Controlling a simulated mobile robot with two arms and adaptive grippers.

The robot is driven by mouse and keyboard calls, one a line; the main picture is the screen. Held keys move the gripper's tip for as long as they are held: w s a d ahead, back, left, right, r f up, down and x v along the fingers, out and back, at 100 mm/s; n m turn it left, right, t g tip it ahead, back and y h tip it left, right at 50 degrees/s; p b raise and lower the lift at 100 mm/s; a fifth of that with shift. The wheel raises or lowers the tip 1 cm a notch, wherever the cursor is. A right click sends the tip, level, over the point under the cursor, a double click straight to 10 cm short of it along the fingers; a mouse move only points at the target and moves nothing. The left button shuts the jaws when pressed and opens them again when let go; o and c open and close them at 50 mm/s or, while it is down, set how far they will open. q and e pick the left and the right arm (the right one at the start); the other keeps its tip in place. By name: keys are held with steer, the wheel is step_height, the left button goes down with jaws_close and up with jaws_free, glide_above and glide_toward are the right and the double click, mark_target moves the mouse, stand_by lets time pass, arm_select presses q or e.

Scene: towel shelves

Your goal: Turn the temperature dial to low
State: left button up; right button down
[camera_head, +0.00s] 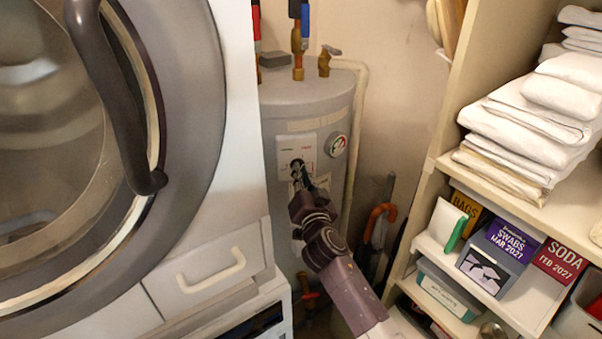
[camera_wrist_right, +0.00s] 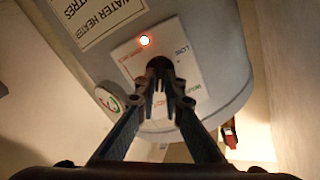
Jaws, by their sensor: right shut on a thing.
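The grey water heater (camera_head: 285,112) stands between the white washer and the wall. Its white control panel (camera_head: 310,148) carries the dark temperature dial (camera_wrist_right: 158,63). My right gripper (camera_head: 298,172) reaches up to the panel. In the right wrist view its fingertips (camera_wrist_right: 163,76) are closed around the dial. The fingers partly cover the dial, so its pointer's setting cannot be read. My left gripper is out of view.
The washer (camera_head: 235,130) with its round door (camera_head: 190,60) is close on the left. A round gauge (camera_head: 336,145) sits beside the panel. Shelves (camera_head: 435,170) with towels (camera_head: 530,120) and boxes (camera_head: 490,260) stand on the right. An orange-handled item (camera_head: 380,215) leans behind my arm.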

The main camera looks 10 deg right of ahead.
steer(key=n, duration=2.3)
steer(key=shift+a+f+n+p, duration=0.2)
steer(key=shift+a+n+p, duration=0.1)
steer(key=shift+n+p, duration=0.1)
stand_by(0.5)
steer(key=c, duration=2)
jaws_free()
steer(key=shift+c, duration=0.2)
